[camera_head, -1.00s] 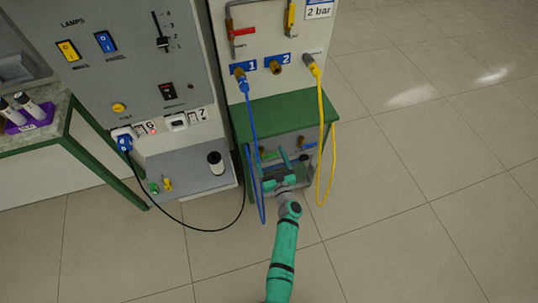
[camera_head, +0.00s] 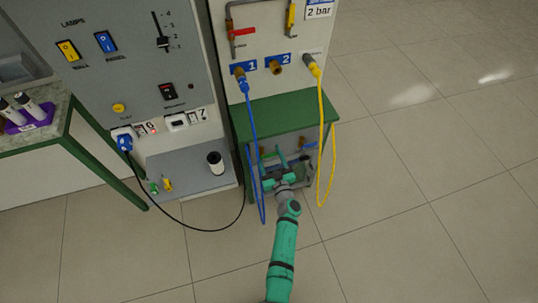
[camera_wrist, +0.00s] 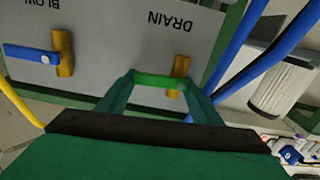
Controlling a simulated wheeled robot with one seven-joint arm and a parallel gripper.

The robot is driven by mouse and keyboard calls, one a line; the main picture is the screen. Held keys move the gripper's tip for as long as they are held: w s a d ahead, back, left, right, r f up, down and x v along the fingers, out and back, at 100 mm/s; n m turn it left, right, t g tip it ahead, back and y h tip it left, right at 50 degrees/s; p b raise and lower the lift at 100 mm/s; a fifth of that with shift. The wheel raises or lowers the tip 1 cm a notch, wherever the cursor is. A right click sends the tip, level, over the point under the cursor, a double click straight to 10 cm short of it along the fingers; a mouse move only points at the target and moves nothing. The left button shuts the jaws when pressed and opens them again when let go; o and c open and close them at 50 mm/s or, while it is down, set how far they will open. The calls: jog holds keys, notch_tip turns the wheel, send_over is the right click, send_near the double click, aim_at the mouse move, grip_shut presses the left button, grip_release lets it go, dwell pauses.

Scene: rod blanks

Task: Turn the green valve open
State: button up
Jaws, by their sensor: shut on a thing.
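The green valve handle (camera_wrist: 158,81) shows in the wrist view, lying sideways from its brass body (camera_wrist: 181,70) beneath the word DRAIN. My gripper (camera_wrist: 160,86) is shut on this handle, one finger at each end of its visible length. In the head view my gripper (camera_head: 279,172) reaches low in front of the panel under the green bench. There the valve handle is mostly hidden by the gripper and cannot be made out clearly.
A blue-handled valve (camera_wrist: 33,54) sits beside it under a BLOW label. A blue hose (camera_head: 254,150) hangs left of my gripper and a yellow hose (camera_head: 321,130) hangs right. The green bench top (camera_head: 282,112) is above. Floor at right is clear.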

aim_at(259, 147)
jog(key=n, duration=0.4)
jog(key=shift+s+a+r, duration=0.1)
jog(key=shift+a+r, duration=0.15)
jog(key=shift+r, duration=0.15)
jog(key=n, duration=0.3)
jog(key=a+n, duration=0.1)
jog(key=shift+s+r, duration=0.15)
jog(key=shift+r, duration=0.2)
jog(key=n, duration=0.2)
jog(key=a+n, duration=0.1)
jog(key=n, duration=0.2)
jog(key=shift+s+r, duration=0.15)
jog(key=shift+s, duration=0.05)
jog(key=shift+s+a+n, duration=0.1)
jog(key=shift+a+n, duration=0.1)
jog(key=shift+n, duration=0.85)
jog(key=shift+s+a+n, duration=0.1)
jog(key=shift+a+n, duration=0.1)
jog(key=shift+n, duration=0.85)
jog(key=o, duration=1.1)
jog(key=shift+c, duration=0.2)
jog(key=shift+w, duration=0.15)
